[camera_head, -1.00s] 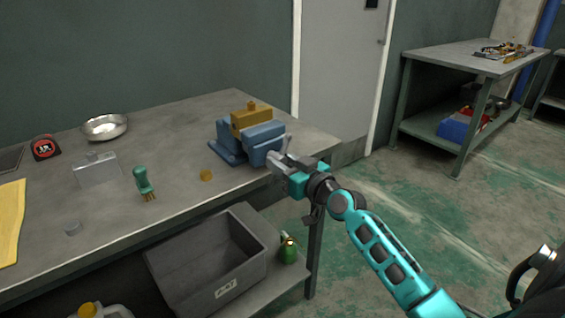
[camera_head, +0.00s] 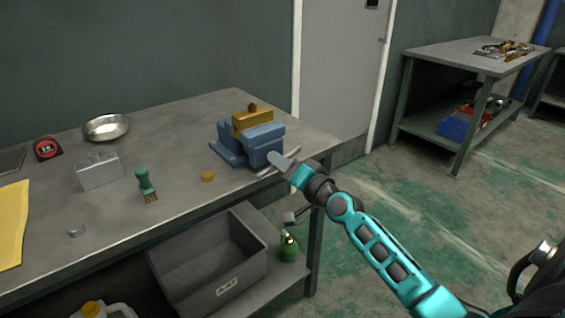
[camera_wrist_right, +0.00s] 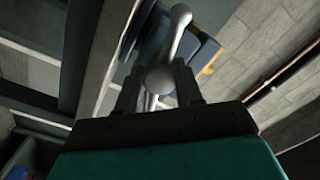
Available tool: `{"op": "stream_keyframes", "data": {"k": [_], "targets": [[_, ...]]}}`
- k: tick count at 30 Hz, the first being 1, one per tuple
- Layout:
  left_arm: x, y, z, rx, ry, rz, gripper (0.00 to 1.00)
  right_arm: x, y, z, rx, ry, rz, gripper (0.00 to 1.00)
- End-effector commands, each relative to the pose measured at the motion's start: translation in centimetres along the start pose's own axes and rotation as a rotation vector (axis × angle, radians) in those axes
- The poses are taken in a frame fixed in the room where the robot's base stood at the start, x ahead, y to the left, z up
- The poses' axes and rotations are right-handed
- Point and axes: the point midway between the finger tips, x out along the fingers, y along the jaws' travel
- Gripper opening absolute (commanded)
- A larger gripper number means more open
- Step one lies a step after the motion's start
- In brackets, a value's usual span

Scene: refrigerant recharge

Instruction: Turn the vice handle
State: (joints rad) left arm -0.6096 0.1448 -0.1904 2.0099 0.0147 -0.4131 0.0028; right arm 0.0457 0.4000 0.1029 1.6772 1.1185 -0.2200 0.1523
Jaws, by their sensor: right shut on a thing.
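The blue vice (camera_head: 262,144) stands near the right end of the workbench, with a brass-coloured block (camera_head: 252,120) held in its jaws. The vice handle (camera_head: 292,153) is a thin metal bar at the vice's front, slanting up to the right in the head view. My right gripper (camera_head: 284,163) is at the front of the vice, shut on the handle. In the right wrist view, the handle (camera_wrist_right: 177,35) is a bent-looking grey bar whose rounded part lies between my fingers (camera_wrist_right: 159,88). The fingers partly hide the bar. My left gripper is not in view.
A grey bin (camera_head: 215,262) and green bottle (camera_head: 289,246) sit below.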

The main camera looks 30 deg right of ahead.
Motion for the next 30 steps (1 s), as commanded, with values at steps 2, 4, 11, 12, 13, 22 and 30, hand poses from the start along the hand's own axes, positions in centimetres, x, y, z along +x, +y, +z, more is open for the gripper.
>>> {"op": "stream_keyframes", "data": {"k": [2, 4, 11, 12, 13, 22, 30], "targets": [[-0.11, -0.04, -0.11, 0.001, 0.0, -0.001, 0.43, -0.11, 0.13, 0.22, 0.075, -0.004, 0.004, 0.05], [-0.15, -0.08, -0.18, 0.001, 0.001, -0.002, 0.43, -0.12, 0.15, 0.24, 0.141, -0.002, 0.005, 0.05], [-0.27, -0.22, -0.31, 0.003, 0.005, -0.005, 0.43, -0.14, 0.21, 0.24, 0.33, 0.002, 0.006, 0.05], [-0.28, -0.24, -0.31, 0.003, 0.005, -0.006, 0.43, -0.14, 0.22, 0.25, 0.358, 0.003, 0.006, 0.05], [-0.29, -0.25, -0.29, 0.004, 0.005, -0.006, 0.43, -0.14, 0.22, 0.25, 0.379, 0.003, 0.006, 0.05], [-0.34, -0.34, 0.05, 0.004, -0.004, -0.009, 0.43, -0.14, 0.29, 0.31, 0.519, 0.006, 0.007, 0.06], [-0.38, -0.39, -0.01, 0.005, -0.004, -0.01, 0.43, -0.14, 0.33, 0.3, 0.561, 0.007, 0.007, 0.06]]}}
